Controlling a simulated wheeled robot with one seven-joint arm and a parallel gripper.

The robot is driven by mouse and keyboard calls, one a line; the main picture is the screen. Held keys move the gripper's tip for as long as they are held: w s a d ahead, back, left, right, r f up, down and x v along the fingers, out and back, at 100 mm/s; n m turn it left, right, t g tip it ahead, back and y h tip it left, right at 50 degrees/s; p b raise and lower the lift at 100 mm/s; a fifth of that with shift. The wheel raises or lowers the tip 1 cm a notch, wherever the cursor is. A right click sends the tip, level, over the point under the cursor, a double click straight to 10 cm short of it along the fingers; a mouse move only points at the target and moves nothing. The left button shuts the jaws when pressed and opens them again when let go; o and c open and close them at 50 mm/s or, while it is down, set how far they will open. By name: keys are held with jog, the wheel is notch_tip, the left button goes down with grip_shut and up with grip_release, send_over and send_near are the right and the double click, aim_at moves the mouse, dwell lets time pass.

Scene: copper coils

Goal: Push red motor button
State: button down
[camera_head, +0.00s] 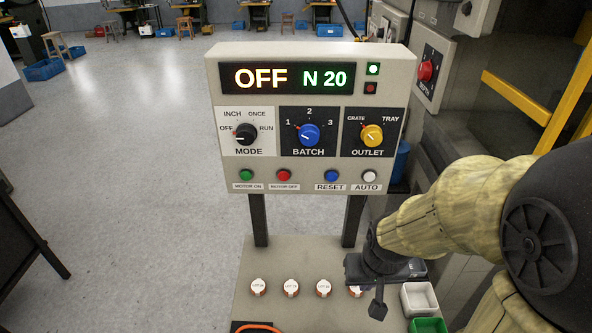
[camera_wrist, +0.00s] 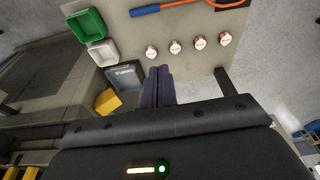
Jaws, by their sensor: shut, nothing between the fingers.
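The red button (camera_head: 284,175), labelled MOTOR OFF, is on the lower row of the upright control panel (camera_head: 230,92), between the green MOTOR ON button (camera_head: 246,175) and the blue RESET button (camera_head: 331,176). My gripper (camera_head: 378,310) is below and to the right of the panel's buttons, pointing down over the table, well apart from the red button. Its fingers are shut and empty; they also show in the wrist view (camera_wrist: 158,72). The panel is outside the wrist view. The display (camera_head: 288,77) reads OFF N 20, and the mode knob (camera_head: 244,134) points to OFF.
Several copper coils with white tops (camera_head: 291,287) stand in a row on the table (camera_head: 240,300). A white tray (camera_head: 418,298) and a green tray (camera_head: 428,325) are at the right. Two posts hold the panel up.

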jog(key=shift+w+a, duration=0.1)
jog(key=w+a+f+n+y+p, duration=0.55)
jog(key=w+a+f+p, duration=0.3)
jog(key=w+a, duration=0.2)
jog(key=w+a+r+m+t+y+p, duration=0.4)
jog(key=w+a+r+t+y+p, duration=0.1)
jog(key=w+r+t, duration=0.4)
jog(key=shift+w+a+r+y, duration=0.2)
jog(key=shift+w+a+y, duration=0.15)
jog(key=shift+w+a, duration=0.2)
jog(key=shift+w, duration=0.1)
